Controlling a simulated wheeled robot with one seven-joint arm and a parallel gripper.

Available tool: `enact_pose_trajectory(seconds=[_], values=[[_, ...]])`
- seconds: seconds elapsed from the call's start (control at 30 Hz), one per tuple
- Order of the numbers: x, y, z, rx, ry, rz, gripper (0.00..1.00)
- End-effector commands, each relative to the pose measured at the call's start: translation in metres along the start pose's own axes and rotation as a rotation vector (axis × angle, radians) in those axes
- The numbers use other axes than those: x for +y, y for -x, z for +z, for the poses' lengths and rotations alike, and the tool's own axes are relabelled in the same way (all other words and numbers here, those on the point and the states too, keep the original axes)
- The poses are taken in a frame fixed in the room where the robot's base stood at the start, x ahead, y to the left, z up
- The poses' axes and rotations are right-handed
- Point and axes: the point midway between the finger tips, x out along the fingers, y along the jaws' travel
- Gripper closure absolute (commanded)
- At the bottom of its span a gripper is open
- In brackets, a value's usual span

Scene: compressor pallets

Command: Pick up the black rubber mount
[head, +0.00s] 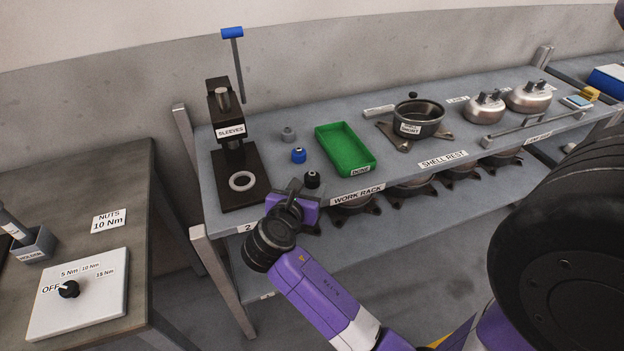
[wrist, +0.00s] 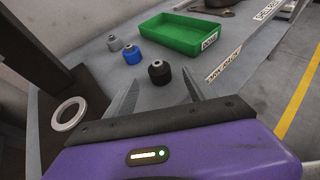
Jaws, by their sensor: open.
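The black rubber mount (wrist: 159,72) stands upright on the grey bench, a small dark cylinder with a lighter top. In the head view the black mount (head: 312,179) shows just beyond my gripper (head: 291,192). In the wrist view my gripper (wrist: 160,98) is open and empty, its two fingers pointing toward the mount. The mount lies beyond the fingertips, nearly centred between them. I cannot tell how high the fingers are above the bench.
A blue mount (head: 298,155) and a grey mount (head: 288,133) stand behind the black one. A green tray (head: 374,172) is to the right. The black SLEEVES press (head: 216,190) with a pale ring (head: 242,181) is at left. The WORK RACK label (head: 358,195) is on the front edge.

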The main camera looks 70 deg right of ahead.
Motion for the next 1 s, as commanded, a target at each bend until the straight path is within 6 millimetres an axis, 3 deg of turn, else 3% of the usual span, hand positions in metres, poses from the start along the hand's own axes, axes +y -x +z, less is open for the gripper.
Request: enact_pose_trajectory(seconds=[0.53, 0.87, 1.0], values=[[0.002, -0.066, 0.0, 0.001, -0.003, -0.001, 0.37], [0.002, -0.073, 0.0, 0.0, -0.004, 0.002, 0.37], [0.002, -0.073, 0.0, 0.0, -0.004, 0.002, 0.62]])
